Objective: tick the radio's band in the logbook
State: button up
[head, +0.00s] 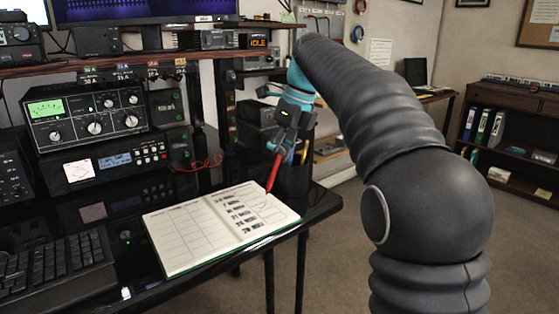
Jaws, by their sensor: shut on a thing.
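The open logbook (185,236) lies on the black desk, with a ruled left page and a right page that lists several bands in a column. My gripper (279,145) is above the logbook's far right corner, shut on a red pen (272,174). The pen points down, its tip close to the right page; I cannot tell whether it touches. The radio with a green lit meter (46,108) and several knobs stands on the shelf at left. Below it is a unit with a small blue display (115,161). The display text is too small to read.
A dark pen cup (295,180) stands just behind the logbook, close to my gripper. A keyboard (55,265) lies left of the logbook. The desk's front edge (215,262) runs close below the book. Open floor (335,270) lies to the right.

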jog(key=shift+r, duration=1.95)
